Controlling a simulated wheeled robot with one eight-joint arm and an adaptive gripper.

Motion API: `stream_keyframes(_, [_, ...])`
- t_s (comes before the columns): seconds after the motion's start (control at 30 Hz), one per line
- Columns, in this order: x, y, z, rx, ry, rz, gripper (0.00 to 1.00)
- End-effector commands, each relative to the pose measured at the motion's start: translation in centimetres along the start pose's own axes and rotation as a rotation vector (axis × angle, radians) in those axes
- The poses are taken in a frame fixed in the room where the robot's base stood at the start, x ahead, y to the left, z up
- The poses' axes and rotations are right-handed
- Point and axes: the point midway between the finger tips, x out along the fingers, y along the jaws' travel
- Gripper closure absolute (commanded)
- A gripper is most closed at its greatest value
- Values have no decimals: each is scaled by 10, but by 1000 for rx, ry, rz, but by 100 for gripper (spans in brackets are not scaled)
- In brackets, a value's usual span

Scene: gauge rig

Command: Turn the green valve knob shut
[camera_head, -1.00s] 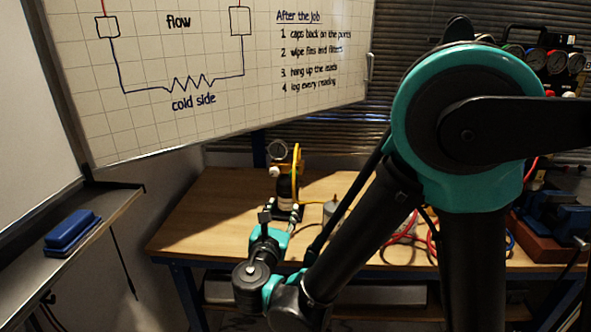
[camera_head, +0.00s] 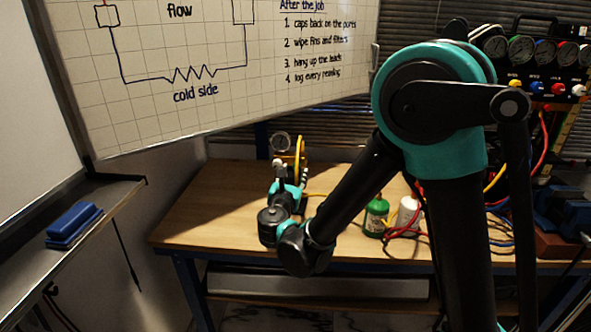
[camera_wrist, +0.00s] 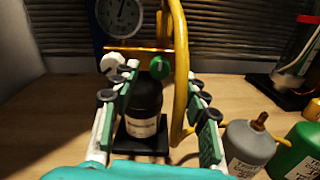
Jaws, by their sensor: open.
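The green valve knob (camera_wrist: 160,67) sits on the front of a brass bar in the wrist view, with a white knob (camera_wrist: 112,65) to its left and a round gauge (camera_wrist: 122,18) above. My gripper (camera_wrist: 158,82) is open and empty, its two fingers pointing at the rig. The green knob appears in the gap between the fingertips; I cannot tell how far ahead it is. In the head view my gripper (camera_head: 286,178) is in front of the gauge (camera_head: 281,142), and the green knob is not discernible there.
A black labelled cylinder (camera_wrist: 143,108) stands below the knobs. A yellow hose (camera_wrist: 181,75) runs close beside the green knob and right finger. A grey can (camera_wrist: 250,146) and a green can (camera_wrist: 299,152) stand at right. The workbench (camera_head: 215,212) is clear at left.

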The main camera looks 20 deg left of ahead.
Motion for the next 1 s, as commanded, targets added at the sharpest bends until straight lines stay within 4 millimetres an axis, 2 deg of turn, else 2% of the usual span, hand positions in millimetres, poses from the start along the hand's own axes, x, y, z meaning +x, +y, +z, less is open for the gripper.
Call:
stream_keyframes(0.1, [17, 0, 0, 0, 0, -2, 55])
stream_keyframes(0.23, [27, 0, 0, 0, 0, 0, 55])
stream_keyframes(0.6, [31, 0, 0, 0, 0, 1, 55])
stream_keyframes(0.93, [31, 0, 0, 0, 0, 1, 96])
stream_keyframes(1.0, [31, 0, 0, 0, 0, 1, 100])
